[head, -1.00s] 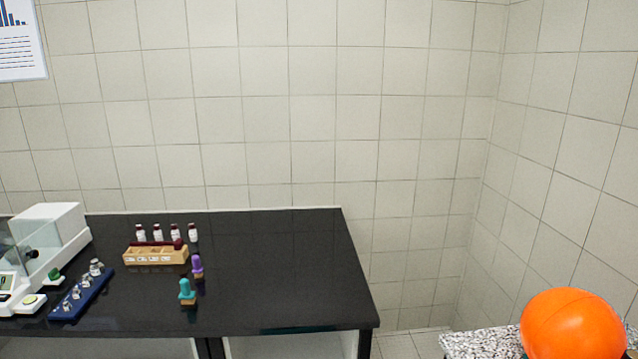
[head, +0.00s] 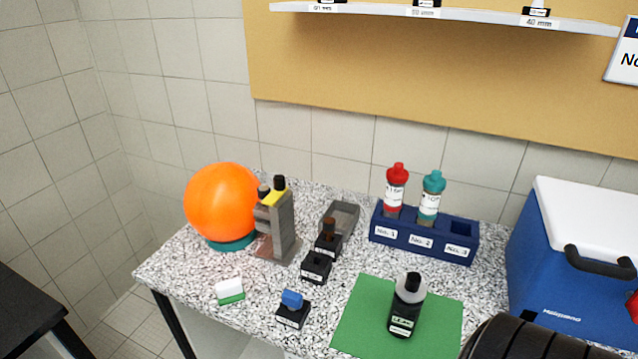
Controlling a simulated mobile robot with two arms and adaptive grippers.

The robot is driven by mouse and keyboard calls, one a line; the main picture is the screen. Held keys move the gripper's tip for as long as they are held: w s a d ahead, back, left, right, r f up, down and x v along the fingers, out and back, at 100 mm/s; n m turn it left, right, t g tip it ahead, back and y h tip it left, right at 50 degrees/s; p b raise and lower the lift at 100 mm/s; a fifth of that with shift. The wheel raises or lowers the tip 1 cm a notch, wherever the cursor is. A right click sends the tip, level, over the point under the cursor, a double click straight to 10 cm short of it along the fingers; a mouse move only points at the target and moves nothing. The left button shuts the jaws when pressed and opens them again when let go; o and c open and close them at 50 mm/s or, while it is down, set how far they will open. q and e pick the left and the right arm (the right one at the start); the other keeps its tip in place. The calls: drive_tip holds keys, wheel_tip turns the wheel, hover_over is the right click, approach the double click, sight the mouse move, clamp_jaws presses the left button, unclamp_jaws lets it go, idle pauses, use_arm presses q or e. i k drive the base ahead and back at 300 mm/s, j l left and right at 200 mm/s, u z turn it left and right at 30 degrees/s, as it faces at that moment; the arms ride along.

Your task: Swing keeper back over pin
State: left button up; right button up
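I cannot make out a keeper or a pin for certain in the head view. A grey upright device (head: 282,228) with a yellow top part and dark knobs stands on the speckled bench, close beside an orange ball. A red part (head: 632,306) shows at the right edge in front of the blue cooler box, cut off by the frame. Neither of my grippers is in view.
The speckled bench (head: 190,262) holds the orange ball (head: 222,200), a navy bottle rack (head: 424,246), a green mat (head: 445,318) with a dark bottle (head: 407,305), small black blocks (head: 316,267) and the cooler box (head: 560,262). A shelf (head: 480,16) hangs above.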

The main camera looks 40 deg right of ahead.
sight(277, 193)
drive_tip(key=z, duration=0.7)
drive_tip(key=k+l, duration=0.05)
